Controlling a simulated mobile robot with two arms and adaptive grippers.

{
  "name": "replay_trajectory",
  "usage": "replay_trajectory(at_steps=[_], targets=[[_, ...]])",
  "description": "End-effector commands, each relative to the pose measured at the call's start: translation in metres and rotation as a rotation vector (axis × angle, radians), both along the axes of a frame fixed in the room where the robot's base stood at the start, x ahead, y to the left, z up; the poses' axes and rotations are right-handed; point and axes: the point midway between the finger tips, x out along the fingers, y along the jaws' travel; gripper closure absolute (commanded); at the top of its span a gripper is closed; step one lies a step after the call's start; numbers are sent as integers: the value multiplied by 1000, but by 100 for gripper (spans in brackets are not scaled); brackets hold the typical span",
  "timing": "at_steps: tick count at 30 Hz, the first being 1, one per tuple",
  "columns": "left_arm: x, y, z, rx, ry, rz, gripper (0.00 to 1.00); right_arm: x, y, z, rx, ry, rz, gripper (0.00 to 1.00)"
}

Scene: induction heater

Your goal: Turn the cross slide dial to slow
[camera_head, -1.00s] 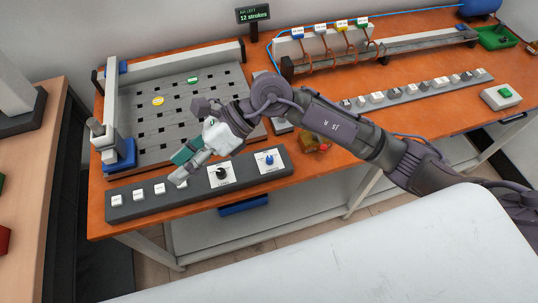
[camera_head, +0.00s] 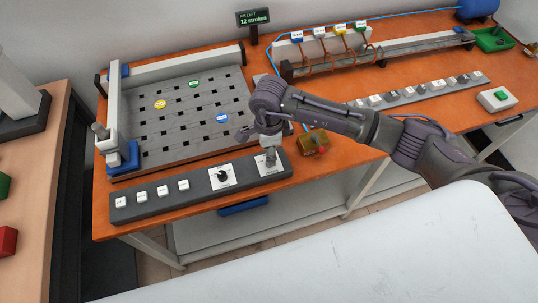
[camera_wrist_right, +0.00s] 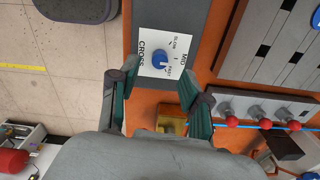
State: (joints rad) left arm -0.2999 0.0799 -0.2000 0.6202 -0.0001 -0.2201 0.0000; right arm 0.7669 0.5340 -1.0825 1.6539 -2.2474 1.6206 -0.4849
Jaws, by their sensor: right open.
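The cross dial is a blue knob (camera_wrist_right: 159,61) on a white plate (camera_wrist_right: 175,26) marked CROSS, with SLOW, MID and FAST labels. Its white pointer mark appears to lie toward FAST. My right gripper (camera_wrist_right: 157,72) is open, with one finger on each side of the knob in the wrist view; I cannot tell whether they touch it. In the head view my right gripper (camera_head: 269,160) points down over the right end of the control strip (camera_head: 202,190) and hides the knob. My left gripper is not in view.
A second dial with a black knob (camera_head: 222,176) sits just left on the strip, beside several white buttons (camera_head: 162,191). A perforated table (camera_head: 180,135) with coloured discs lies behind. A brass-coloured block (camera_head: 314,143) stands to the right.

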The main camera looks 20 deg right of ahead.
Motion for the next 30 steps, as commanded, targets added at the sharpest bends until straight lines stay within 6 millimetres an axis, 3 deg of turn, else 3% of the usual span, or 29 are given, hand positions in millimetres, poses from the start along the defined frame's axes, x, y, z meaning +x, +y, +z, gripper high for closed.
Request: replay_trajectory(at_steps=[3, 9, 19, 20, 28, 30], targets=[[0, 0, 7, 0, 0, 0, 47, -1, 0, -20, 0, 4, 0, 52], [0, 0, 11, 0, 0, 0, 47, 0, 0, -40, 0, 1, -1, 52], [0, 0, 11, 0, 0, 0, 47, 1, 1, -45, 2, -1, 1, 52], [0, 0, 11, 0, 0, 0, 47, 1, 1, -45, 2, -1, 1, 54], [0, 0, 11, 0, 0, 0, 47, 1, 0, -44, 1, -1, 0, 99], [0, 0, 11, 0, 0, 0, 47, 1, 0, -44, 1, -1, 0, 100]])
